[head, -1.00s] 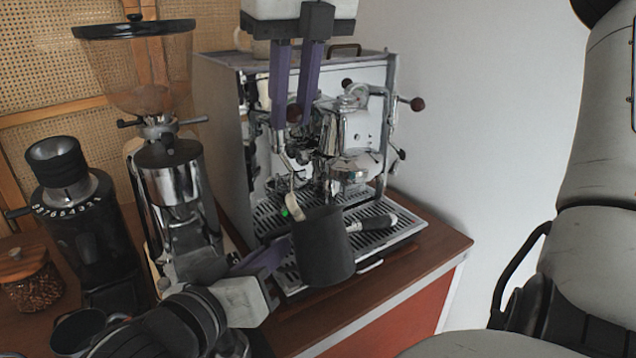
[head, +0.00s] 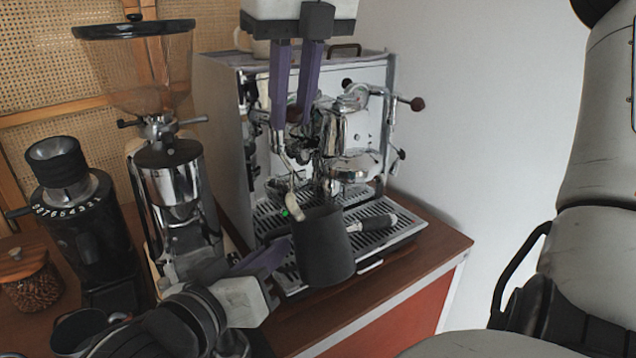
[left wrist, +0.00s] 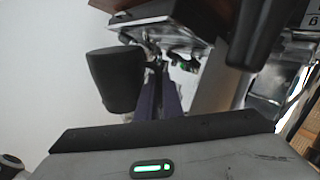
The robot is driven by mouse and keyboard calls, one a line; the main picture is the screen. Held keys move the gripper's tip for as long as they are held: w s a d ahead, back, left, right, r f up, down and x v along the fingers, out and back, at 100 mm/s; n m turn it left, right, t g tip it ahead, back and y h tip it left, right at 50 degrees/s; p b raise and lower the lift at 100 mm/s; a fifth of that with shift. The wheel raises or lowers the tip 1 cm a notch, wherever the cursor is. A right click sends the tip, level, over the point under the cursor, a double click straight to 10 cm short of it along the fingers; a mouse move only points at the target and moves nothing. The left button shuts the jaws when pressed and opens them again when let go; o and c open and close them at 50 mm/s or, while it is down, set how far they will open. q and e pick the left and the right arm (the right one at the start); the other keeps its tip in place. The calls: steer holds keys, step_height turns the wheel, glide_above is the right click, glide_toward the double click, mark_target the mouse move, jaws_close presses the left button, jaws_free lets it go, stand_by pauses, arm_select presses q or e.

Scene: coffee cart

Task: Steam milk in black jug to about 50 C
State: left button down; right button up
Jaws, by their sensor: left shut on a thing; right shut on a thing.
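The black jug (head: 322,252) hangs just in front of the espresso machine's drip tray, slightly tilted. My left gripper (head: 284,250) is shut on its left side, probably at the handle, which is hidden. The jug also shows in the left wrist view (left wrist: 116,80), beside my purple fingers (left wrist: 158,88). The steam wand (head: 280,148) runs down towards the jug's mouth; a pale piece with a green light (head: 293,207) sits at the rim. Its tip and the milk are hidden. My right gripper (head: 291,116) reaches from above, shut on a dark red knob mostly hidden between its fingers.
The espresso machine (head: 222,110) stands behind, with a portafilter (head: 372,222) lying on its drip tray (head: 395,235). Grinders (head: 172,185) and (head: 80,215) and a jar of beans (head: 32,285) crowd the left. The wooden counter's right front corner (head: 440,240) is clear.

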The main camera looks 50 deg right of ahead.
arm_select(q)
steer(key=shift+s+r, duration=0.1)
arm_select(e)
steer(key=shift+s+a+f, duration=0.1)
steer(key=shift+s+f, duration=0.15)
steer(key=shift+f, duration=0.5)
steer(key=shift+s+a+f, duration=0.1)
steer(key=shift+s+f, duration=0.1)
steer(key=shift+f, duration=0.5)
steer(key=o, duration=0.5)
steer(key=shift+f, duration=0.25)
steer(key=o, duration=0.4)
steer(key=shift+c, duration=0.2)
steer(key=shift+o, duration=0.2)
steer(key=shift+r, duration=0.15)
steer(key=shift+w+d+r+v, duration=0.1)
steer(key=shift+w+v, duration=0.2)
steer(key=shift+v, duration=1)
steer(key=shift+w+d+r+v, duration=0.1)
steer(key=shift+w+v, duration=0.2)
steer(key=shift+v, duration=1)
steer(key=shift+w+d+r+v, duration=0.15)
steer(key=shift+w+v, duration=0.1)
steer(key=shift+v, duration=1.05)
steer(key=shift+w+f, duration=0.1)
steer(key=shift+f, duration=0.05)
